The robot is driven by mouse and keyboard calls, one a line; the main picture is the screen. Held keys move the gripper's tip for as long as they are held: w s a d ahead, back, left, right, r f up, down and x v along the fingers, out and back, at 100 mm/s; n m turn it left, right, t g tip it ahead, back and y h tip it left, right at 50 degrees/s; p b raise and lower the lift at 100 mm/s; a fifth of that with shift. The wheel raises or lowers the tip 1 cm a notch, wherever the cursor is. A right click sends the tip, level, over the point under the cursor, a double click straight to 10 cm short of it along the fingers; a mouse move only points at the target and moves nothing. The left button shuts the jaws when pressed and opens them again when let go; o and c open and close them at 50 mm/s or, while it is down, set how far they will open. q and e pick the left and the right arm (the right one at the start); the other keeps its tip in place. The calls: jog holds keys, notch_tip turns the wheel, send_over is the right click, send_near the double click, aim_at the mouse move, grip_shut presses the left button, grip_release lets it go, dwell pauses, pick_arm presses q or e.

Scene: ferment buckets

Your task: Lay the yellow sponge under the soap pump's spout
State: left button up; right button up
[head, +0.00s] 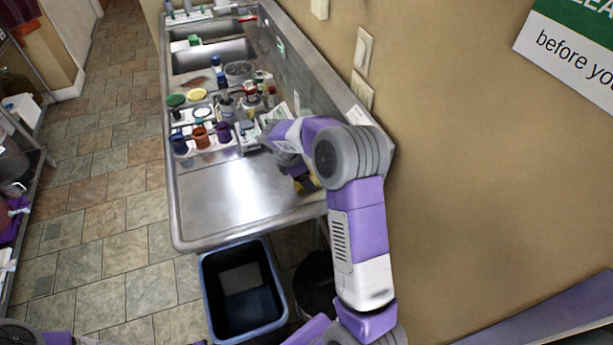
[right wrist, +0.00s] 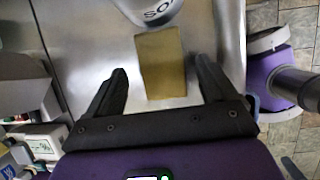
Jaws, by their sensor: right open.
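The yellow sponge (right wrist: 161,62) lies flat on the steel counter in the right wrist view. My right gripper (right wrist: 160,76) is open, with one finger on each side of the sponge and a gap on both sides. In the head view my right gripper (head: 300,180) is over the counter's right side. My left gripper is not in view.
Coloured cups (head: 201,136) and jars stand on the steel counter (head: 225,200) beyond its clear front area. A sink (head: 212,57) is farther back. A blue-rimmed bin (head: 243,290) stands below the counter's front edge. The wall bounds the right side.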

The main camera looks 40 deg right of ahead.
jog(key=p+v, duration=0.1)
jog(key=v, duration=0.8)
jog(key=shift+r, duration=0.4)
jog(key=shift+a, duration=0.15)
